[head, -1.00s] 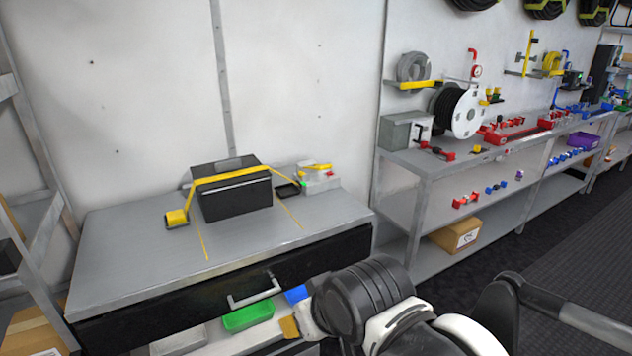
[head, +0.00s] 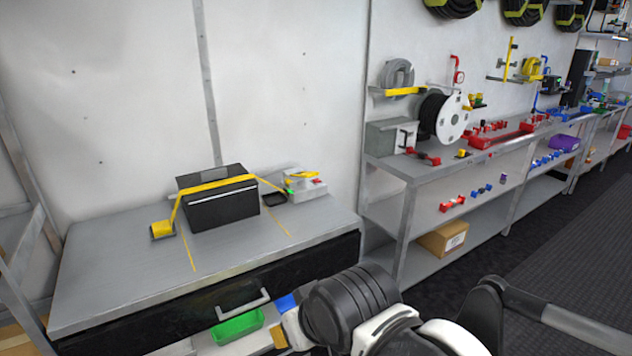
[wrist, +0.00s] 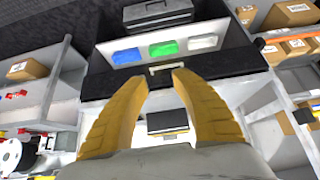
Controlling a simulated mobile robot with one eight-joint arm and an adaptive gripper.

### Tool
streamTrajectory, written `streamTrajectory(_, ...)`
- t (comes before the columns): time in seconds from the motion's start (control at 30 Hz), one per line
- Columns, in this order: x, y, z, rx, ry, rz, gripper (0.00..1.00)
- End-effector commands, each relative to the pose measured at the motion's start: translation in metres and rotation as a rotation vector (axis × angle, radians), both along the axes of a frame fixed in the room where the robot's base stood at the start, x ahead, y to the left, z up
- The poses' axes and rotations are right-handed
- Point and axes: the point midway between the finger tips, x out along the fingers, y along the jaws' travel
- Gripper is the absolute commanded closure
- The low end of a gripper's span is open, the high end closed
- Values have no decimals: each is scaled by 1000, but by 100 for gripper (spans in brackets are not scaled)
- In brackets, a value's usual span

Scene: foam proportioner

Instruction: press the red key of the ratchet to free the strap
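The ratchet (head: 308,189) is a small grey-white unit at the back right of the grey bench (head: 110,275). In that view the case (wrist: 167,122) shows between the fingers; I cannot make out the ratchet.
A black drawer front with a grey handle (head: 242,306) runs along the bench front. A shelf unit (head: 405,235) with a cable reel (head: 450,118) stands to the right. The bench's front top is clear.

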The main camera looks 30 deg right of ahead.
Motion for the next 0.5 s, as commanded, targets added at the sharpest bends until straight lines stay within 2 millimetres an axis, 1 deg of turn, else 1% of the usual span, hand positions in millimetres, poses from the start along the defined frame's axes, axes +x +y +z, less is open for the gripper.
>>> streamTrajectory(0.03,0,0,0,0,0,0,87)
streamTrajectory(0.07,0,0,0,0,0,0,96)
streamTrajectory(0.1,0,0,0,0,0,0,100)
streamTrajectory(0.5,0,0,0,0,0,0,100)
